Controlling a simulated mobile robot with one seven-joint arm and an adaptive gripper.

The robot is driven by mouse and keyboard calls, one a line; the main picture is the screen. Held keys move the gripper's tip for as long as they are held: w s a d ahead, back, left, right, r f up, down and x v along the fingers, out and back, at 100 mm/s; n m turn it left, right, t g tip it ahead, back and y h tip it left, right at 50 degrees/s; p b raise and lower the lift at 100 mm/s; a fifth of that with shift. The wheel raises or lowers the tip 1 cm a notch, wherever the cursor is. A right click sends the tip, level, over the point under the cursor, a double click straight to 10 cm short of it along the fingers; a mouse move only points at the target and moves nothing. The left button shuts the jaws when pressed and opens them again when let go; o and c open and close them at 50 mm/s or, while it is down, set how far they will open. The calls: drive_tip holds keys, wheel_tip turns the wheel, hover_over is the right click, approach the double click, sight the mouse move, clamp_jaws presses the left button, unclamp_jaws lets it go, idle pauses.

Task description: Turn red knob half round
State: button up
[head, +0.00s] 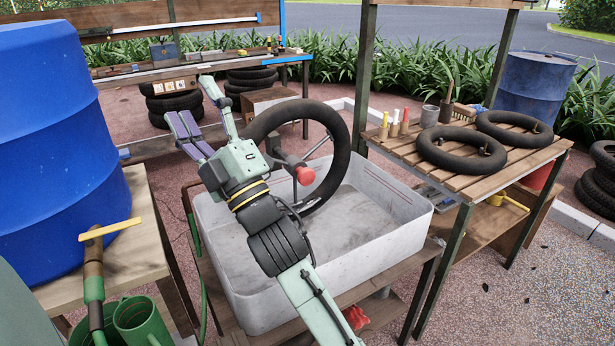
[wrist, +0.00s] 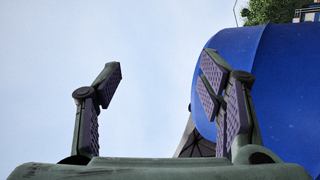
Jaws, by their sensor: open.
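A red knob (head: 305,176) shows in the head view, just right of my wrist, in front of an upright black tyre or tube (head: 337,140). It seems to sit at the end of a grey shaft; what the shaft joins is partly hidden by my arm. My gripper (head: 191,99) is open and empty, raised to the upper left of the knob and pointing away from it. In the wrist view my gripper (wrist: 160,78) has its purple-padded fingers wide apart with only sky between them. The knob is not in the wrist view.
A pale grey tub (head: 390,235) stands under my arm on a wooden cart. A large blue barrel (head: 50,140) is at the left; a blue barrel also shows in the wrist view (wrist: 275,90). A slatted table (head: 400,152) with two black tubes (head: 462,165) is at the right.

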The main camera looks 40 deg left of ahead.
drive_tip(key=w+a+f+n+t+h, duration=0.15)
drive_tip(key=w+f+t+h, duration=0.25)
drive_tip(key=w+f, duration=0.75)
drive_tip(key=n+t+h, duration=0.3)
drive_tip(key=h, duration=0.5)
approach(307, 179)
drive_tip(key=shift+m+y, duration=0.25)
drive_tip(key=shift+y, duration=0.05)
drive_tip(key=p+x, duration=0.2)
drive_tip(key=x, duration=0.3)
drive_tip(key=p+x, duration=0.2)
drive_tip(key=x, duration=0.4)
drive_tip(key=shift+f+p, duration=0.2)
drive_tip(key=shift+p, duration=0.15)
drive_tip(key=shift+c, duration=0.5)
drive_tip(key=c, duration=1.1)
